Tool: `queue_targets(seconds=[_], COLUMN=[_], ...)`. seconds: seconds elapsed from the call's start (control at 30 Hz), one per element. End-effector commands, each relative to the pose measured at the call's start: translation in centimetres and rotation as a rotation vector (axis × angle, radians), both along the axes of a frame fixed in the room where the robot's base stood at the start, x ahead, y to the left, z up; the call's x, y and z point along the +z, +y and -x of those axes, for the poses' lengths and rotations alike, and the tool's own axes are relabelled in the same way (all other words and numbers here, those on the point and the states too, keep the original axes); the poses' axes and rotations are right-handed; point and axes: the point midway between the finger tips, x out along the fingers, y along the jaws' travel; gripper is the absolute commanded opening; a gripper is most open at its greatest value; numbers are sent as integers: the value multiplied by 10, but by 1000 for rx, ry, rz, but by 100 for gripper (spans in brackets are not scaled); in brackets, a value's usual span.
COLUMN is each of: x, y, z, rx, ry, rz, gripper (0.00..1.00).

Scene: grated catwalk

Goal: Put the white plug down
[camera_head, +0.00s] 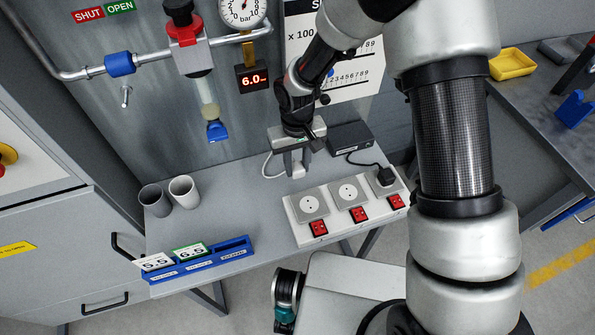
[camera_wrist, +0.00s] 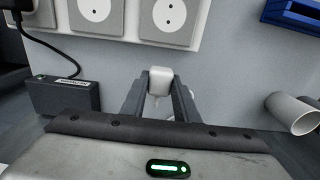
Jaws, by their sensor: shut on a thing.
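The white plug (camera_wrist: 159,82) is between the two fingers of my gripper (camera_wrist: 160,100) in the wrist view. In the head view my gripper (camera_head: 297,162) is over the back of the grey table, behind the socket strip, and the plug (camera_head: 298,170) shows small between the fingertips. A white cable (camera_head: 268,163) curves down to the left of the gripper. I cannot tell whether the plug touches the tabletop (camera_head: 235,205).
A white strip (camera_head: 335,222) has sockets and red switches; a black plug (camera_head: 385,177) sits in its right socket. A black box (camera_head: 350,137) stands behind it. Two cups (camera_head: 184,191) and a blue card rack (camera_head: 205,262) are at left. The table's middle is clear.

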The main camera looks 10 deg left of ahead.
Motion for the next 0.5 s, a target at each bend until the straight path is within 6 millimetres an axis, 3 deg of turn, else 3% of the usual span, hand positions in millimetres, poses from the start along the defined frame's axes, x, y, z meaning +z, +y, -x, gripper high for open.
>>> queue_targets(seconds=[0.33, 0.5], x=[-38, -41], y=[0, 0], z=[1, 0], rx=[0, 1], ry=[2, -2], rz=[1, -1], gripper=[0, 0])
